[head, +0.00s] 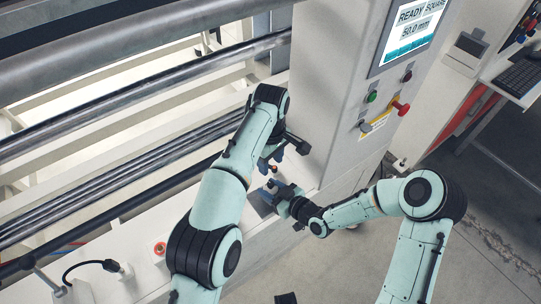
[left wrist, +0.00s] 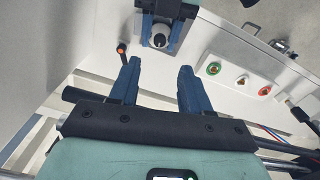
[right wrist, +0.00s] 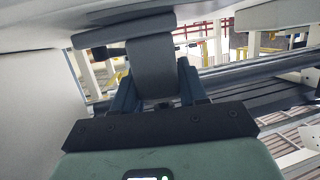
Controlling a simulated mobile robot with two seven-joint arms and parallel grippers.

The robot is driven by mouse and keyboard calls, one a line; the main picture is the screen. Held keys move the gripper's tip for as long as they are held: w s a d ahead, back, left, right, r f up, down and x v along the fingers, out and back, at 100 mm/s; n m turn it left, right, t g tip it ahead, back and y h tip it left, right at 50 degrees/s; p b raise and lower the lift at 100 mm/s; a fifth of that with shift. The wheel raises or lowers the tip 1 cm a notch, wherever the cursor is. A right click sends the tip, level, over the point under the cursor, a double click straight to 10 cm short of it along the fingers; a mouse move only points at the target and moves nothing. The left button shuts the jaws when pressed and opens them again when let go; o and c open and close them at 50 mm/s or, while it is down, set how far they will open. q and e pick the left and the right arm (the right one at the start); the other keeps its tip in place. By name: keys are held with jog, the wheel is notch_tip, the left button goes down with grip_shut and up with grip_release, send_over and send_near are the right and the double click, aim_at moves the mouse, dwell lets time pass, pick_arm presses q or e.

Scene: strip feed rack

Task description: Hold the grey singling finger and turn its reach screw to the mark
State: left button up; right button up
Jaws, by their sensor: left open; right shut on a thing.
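In the right wrist view the grey singling finger (right wrist: 152,68) is a T-shaped grey piece. My right gripper (right wrist: 155,85) is shut on its stem, one blue jaw on each side. In the head view my right gripper (head: 278,192) is low beside the machine's post. In the left wrist view a white round knob with a dark centre (left wrist: 160,37), which looks like the reach screw, sits between blue and grey parts at the top. My left gripper (left wrist: 159,75) is open and empty, its fingertips apart from the knob. In the head view my left gripper (head: 275,160) is just above the right one. The mark cannot be made out.
An orange-tipped lever (left wrist: 121,48) stands left of the knob. In the head view, long rollers (head: 100,150) fill the left, and a post with a screen (head: 412,32) rises at the right.

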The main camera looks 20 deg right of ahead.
pick_arm(q)
jog(key=shift+r, duration=1)
pick_arm(e)
jog(key=shift+s+d+f, duration=0.1)
jog(key=shift+f, duration=0.05)
jog(key=o, duration=1.4)
jog(key=shift+c, duration=0.2)
jog(key=c, duration=0.7)
jog(key=shift+o, duration=0.2)
pick_arm(q)
jog(key=shift+w+r+p, duration=0.1)
jog(key=shift+r+p, duration=0.5)
jog(key=shift+r, duration=0.05)
pick_arm(e)
jog(key=v, duration=0.8)
